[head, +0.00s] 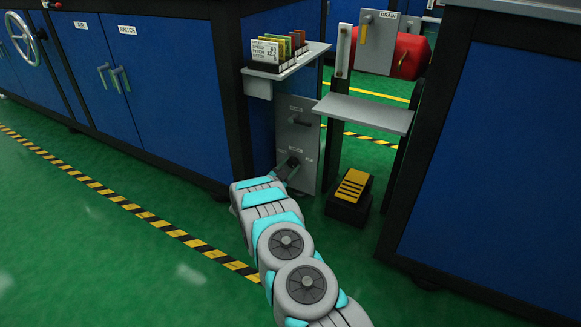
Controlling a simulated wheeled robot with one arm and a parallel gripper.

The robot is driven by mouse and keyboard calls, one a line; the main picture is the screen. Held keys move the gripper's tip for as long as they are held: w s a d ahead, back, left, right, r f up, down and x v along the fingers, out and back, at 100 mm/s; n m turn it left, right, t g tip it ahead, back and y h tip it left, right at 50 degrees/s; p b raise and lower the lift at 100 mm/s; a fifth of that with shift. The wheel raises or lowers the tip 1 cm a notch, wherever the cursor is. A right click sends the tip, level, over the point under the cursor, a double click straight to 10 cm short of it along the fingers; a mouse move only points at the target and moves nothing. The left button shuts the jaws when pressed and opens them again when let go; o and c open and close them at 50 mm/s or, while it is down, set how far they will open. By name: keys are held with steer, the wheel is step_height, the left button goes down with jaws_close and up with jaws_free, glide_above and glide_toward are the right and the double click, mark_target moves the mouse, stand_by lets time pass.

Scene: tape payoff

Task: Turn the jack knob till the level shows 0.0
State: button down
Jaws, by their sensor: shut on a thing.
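My arm reaches up from the bottom to a grey control panel (306,165) on the end of the blue cabinet. My gripper (288,168) is at the panel's lower control, shut on what looks like a knob there. The fingers and wrist hide most of that knob, and the small labels around it are too small to read. A dark handle (300,121) sits higher on the same panel, apart from my gripper. I cannot make out a level reading of 0.0 or any other value.
A shelf (288,66) with cards juts out above the panel. To the right are a grey plate (365,113), a black and yellow pedal (352,188) on the floor, a red tank (409,57) and another blue cabinet (490,170). Green floor is open at left.

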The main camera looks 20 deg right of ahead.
steer(key=shift+m, duration=0.6)
steer(key=shift+c, duration=1.3)
jaws_free()
steer(key=v, duration=0.7)
steer(key=shift+s+a+p, duration=0.3)
steer(key=shift+a, duration=0.1)
